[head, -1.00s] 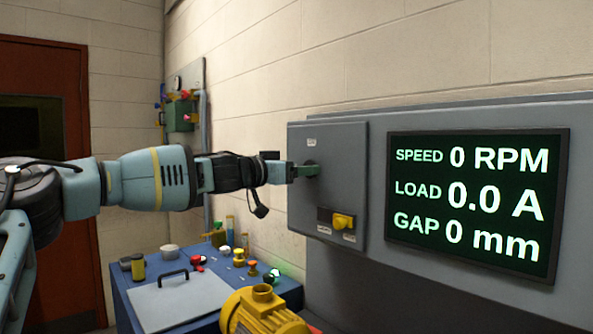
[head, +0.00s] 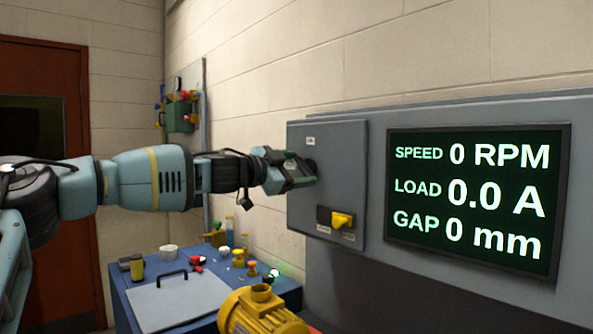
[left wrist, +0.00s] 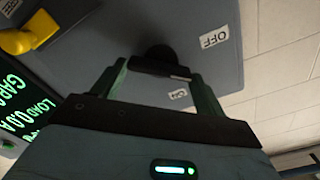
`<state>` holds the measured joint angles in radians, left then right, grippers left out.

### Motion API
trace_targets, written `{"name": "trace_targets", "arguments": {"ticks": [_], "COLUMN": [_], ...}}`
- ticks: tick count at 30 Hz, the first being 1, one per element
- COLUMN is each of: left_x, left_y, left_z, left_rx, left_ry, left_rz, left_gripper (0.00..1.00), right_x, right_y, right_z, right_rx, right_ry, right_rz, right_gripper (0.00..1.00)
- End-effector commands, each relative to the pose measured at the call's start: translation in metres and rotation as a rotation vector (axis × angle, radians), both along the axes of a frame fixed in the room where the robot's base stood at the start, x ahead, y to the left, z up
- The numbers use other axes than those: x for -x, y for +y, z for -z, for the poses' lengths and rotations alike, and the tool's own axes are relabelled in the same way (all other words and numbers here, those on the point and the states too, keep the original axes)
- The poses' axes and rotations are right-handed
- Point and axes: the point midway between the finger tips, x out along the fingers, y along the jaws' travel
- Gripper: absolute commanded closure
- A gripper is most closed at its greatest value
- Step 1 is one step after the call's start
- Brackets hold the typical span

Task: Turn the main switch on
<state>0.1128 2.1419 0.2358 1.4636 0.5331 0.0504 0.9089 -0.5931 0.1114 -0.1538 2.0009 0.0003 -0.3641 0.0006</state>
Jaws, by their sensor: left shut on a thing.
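The main switch is a dark rotary handle on the grey cabinet door (head: 335,190). In the head view my left gripper (head: 304,174) covers most of it. In the left wrist view the black handle (left wrist: 160,63) lies between the two green fingers of my left gripper (left wrist: 163,80), which is shut on it. An OFF label (left wrist: 214,38) is beside the switch, and a second small label (left wrist: 178,94) is too small to read. My right gripper is not in view.
A yellow switch (head: 342,220) sits lower on the door. The display (head: 475,200) reads 0 RPM, 0.0 A and 0 mm.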

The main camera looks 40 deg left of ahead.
Motion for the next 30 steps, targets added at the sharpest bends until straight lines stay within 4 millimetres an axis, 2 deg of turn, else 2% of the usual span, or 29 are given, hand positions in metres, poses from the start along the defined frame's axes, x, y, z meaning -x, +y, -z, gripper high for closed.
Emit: {"name": "trace_targets", "arguments": {"ticks": [18,30], "left_x": [-0.001,0.0], "left_y": [0.0,0.0], "left_z": [0.005,0.004], "left_rx": [-0.575,-0.827], "left_ry": [-0.046,-0.068], "left_rz": [-0.001,-0.002], "left_gripper": [0.5,0.5], "right_x": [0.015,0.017], "right_y": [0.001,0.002], "right_z": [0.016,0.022], "right_rx": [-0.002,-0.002], "right_ry": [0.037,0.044], "right_rz": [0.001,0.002], "right_gripper": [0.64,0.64]}}
